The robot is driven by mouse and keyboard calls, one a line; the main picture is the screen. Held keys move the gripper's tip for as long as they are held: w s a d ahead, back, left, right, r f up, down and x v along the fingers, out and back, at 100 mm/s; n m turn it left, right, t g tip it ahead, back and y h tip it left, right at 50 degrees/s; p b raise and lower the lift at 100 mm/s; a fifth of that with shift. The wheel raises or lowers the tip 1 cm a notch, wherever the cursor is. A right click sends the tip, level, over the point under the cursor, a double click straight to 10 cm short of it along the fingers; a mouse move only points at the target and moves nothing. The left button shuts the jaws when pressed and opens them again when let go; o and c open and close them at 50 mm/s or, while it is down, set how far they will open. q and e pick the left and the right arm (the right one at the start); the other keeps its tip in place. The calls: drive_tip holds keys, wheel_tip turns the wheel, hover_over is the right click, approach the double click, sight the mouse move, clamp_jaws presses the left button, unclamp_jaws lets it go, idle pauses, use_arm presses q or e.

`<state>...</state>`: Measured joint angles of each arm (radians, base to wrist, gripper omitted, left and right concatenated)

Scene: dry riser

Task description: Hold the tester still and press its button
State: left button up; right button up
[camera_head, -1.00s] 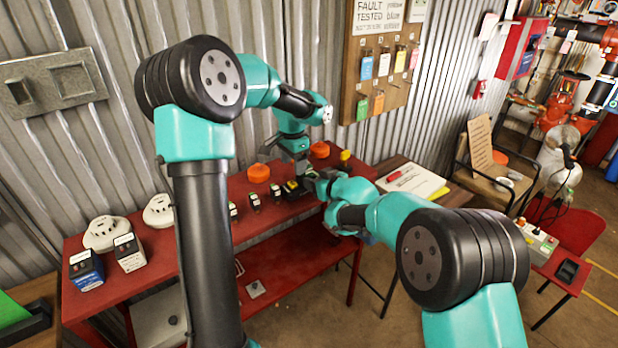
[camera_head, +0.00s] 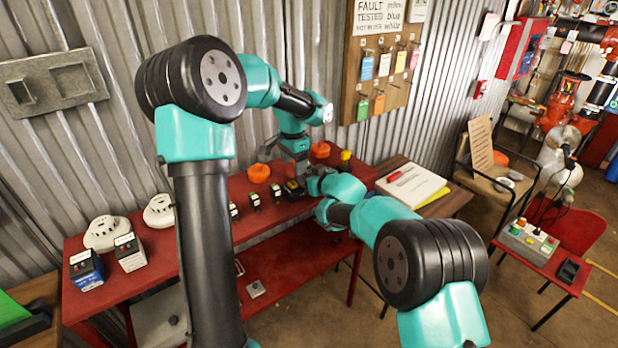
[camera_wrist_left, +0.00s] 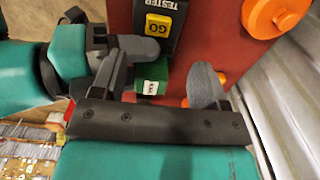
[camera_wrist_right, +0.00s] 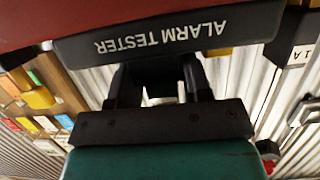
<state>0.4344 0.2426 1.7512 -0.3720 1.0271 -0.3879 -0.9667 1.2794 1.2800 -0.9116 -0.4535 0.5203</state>
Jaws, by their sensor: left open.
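The alarm tester (camera_head: 292,189) is a dark box with a yellow GO button (camera_wrist_left: 158,25), on the red bench (camera_head: 330,185). My left gripper (camera_head: 298,168) is above the tester area; in the left wrist view its fingers (camera_wrist_left: 170,72) are apart, with the GO button just beyond them. A small green-labelled block (camera_wrist_left: 152,80) shows between those fingers. My right gripper (camera_wrist_right: 160,85) is at the tester's side; the right wrist view shows the side face lettered ALARM TESTER (camera_wrist_right: 160,35), upside down, right against the fingertips. The tips are partly hidden, so their grip is unclear.
Orange domes (camera_head: 259,173) and small labelled blocks (camera_head: 254,200) stand on the bench close by. White detectors (camera_head: 106,233) and two boxes (camera_head: 87,270) are at its left end. A corrugated wall (camera_head: 100,150) is close behind. My two wrists are close together.

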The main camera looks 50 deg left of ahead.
idle(0.4)
use_arm(q)
clamp_jaws()
idle(0.5)
idle(1.1)
